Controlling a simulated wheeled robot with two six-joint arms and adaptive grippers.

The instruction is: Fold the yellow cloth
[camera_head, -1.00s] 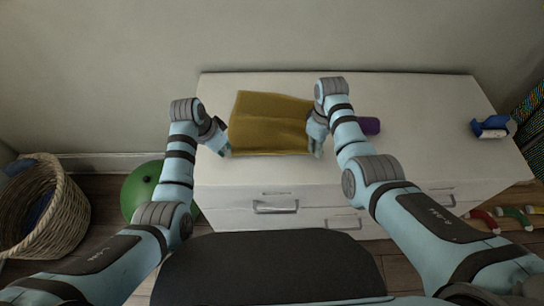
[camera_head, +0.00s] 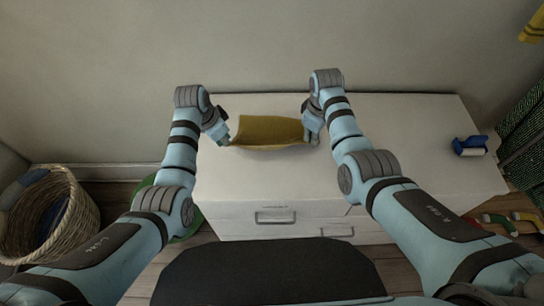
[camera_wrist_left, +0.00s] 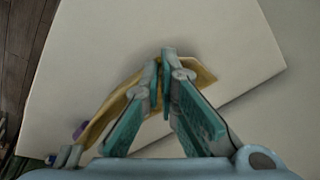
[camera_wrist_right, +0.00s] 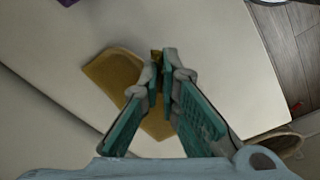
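The yellow cloth (camera_head: 268,131) spans between my two grippers above the white dresser top (camera_head: 270,180), its lower edge sagging in a curve. My left gripper (camera_head: 224,139) is shut on its left end; in the left wrist view the fingertips (camera_wrist_left: 165,68) pinch the cloth (camera_wrist_left: 115,103). My right gripper (camera_head: 312,138) is shut on its right end; in the right wrist view the fingertips (camera_wrist_right: 163,65) pinch the cloth (camera_wrist_right: 112,75). Whether the cloth's far part touches the dresser is hard to tell.
A blue and white object (camera_head: 470,146) sits at the dresser's right. A purple thing shows partly in the left wrist view (camera_wrist_left: 80,130). A wicker basket (camera_head: 48,215) stands on the floor at left.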

